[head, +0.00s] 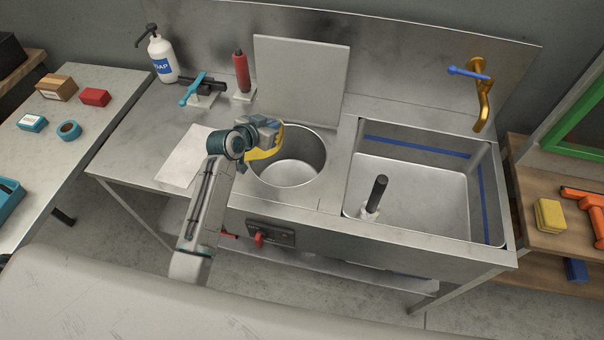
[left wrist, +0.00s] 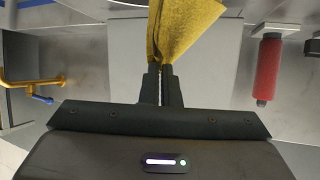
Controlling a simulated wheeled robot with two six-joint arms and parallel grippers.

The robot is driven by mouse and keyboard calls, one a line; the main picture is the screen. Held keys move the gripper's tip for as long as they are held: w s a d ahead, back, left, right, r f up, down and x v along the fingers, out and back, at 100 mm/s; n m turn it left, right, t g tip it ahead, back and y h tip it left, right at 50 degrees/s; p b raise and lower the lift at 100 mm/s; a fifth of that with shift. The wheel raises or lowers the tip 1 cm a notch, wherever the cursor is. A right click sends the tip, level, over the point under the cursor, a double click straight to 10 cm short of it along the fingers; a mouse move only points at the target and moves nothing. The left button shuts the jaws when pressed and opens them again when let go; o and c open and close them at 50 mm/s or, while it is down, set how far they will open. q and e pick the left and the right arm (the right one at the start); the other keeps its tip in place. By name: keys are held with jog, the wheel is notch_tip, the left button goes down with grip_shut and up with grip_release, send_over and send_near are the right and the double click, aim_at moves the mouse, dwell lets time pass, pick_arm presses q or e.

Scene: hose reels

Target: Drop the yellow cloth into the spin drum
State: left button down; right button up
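My left gripper (head: 267,141) is over the left part of the spin drum's opening in the head view. In the left wrist view, the fingers of my left gripper (left wrist: 165,86) are shut on the yellow cloth (left wrist: 181,32), which spreads out beyond the fingertips. In the head view, part of the yellow cloth (head: 266,151) shows beside the gripper at the drum's left rim; the gripper hides the rest. The spin drum (head: 299,172) is a round metal well with its square lid (head: 300,80) standing upright behind it. Its visible floor looks empty. My right gripper is not in view.
A sink (head: 425,190) with a dark upright handle (head: 375,192) is right of the drum. A brass tap (head: 483,100) hangs behind it. A red knob (head: 259,239) is on the front.

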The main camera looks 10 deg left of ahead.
pick_arm(q)
notch_tip(320, 180, down, 7)
jog(key=d+b, duration=0.2)
jog(key=b, duration=0.3)
jog(key=shift+r, duration=0.15)
jog(key=c, duration=1.6)
grip_release()
jog(key=o, duration=1.3)
jog(key=shift+r, duration=0.1)
